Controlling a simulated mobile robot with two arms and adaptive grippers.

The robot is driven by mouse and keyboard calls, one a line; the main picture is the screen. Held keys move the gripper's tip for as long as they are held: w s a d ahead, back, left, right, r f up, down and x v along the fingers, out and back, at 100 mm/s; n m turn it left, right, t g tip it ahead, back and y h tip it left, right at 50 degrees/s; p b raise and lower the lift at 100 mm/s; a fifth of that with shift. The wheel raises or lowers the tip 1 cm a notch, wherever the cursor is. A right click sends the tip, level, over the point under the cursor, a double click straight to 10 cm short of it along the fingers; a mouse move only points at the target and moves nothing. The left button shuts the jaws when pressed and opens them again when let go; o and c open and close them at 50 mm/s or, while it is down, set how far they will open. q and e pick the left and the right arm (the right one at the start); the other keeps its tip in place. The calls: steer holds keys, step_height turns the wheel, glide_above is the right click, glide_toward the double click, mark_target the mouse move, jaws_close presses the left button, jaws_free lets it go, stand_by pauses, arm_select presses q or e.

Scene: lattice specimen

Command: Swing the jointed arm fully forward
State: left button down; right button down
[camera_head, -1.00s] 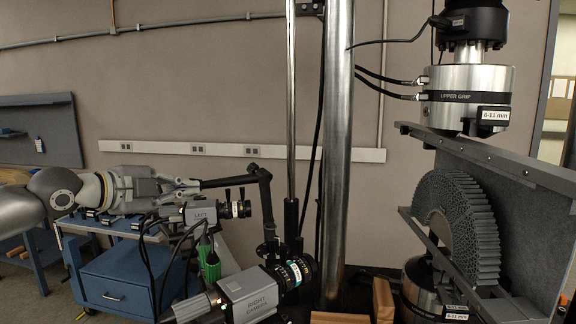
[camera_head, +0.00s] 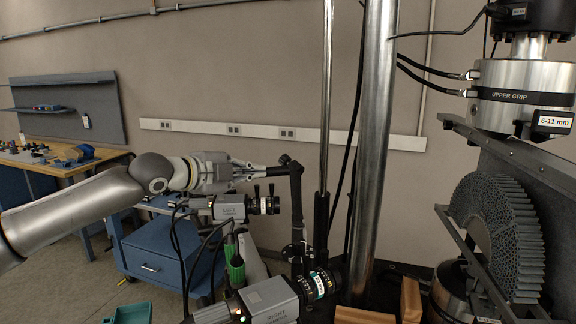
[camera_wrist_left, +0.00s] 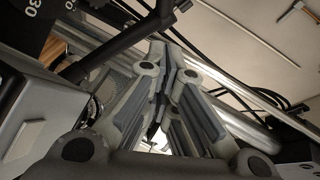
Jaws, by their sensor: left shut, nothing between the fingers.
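The black jointed arm (camera_head: 296,205) rises from its mount by the column, with an upright link and a horizontal upper link ending at an elbow. My left gripper (camera_head: 256,173) is shut and empty, its tips at the horizontal link on the elbow's left. Whether they touch it is unclear. In the left wrist view the left gripper (camera_wrist_left: 166,55) has its fingers together, with a black bar, probably the jointed arm (camera_wrist_left: 118,44), to their upper left. The left camera (camera_head: 232,208) sits just below the gripper. My right gripper is not in view.
The right camera (camera_head: 265,299) is in front, low. A steel column (camera_head: 372,150) stands right of the jointed arm. The upper grip (camera_head: 515,92) and a grey lattice specimen (camera_head: 495,225) are at right. A blue cart (camera_head: 160,255) stands behind; a workbench (camera_head: 55,165) is at far left.

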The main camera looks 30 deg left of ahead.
arm_select(q)
steer(key=w+p, duration=0.1)
steer(key=w, duration=0.1)
steer(key=p, duration=0.5)
glide_toward(296, 170)
steer(key=x, duration=0.4)
steer(key=shift+w+d+r, duration=0.15)
steer(key=shift+w, duration=0.2)
steer(key=shift+f+x, duration=0.2)
steer(key=shift+x, duration=0.7)
steer(key=shift+s, duration=0.1)
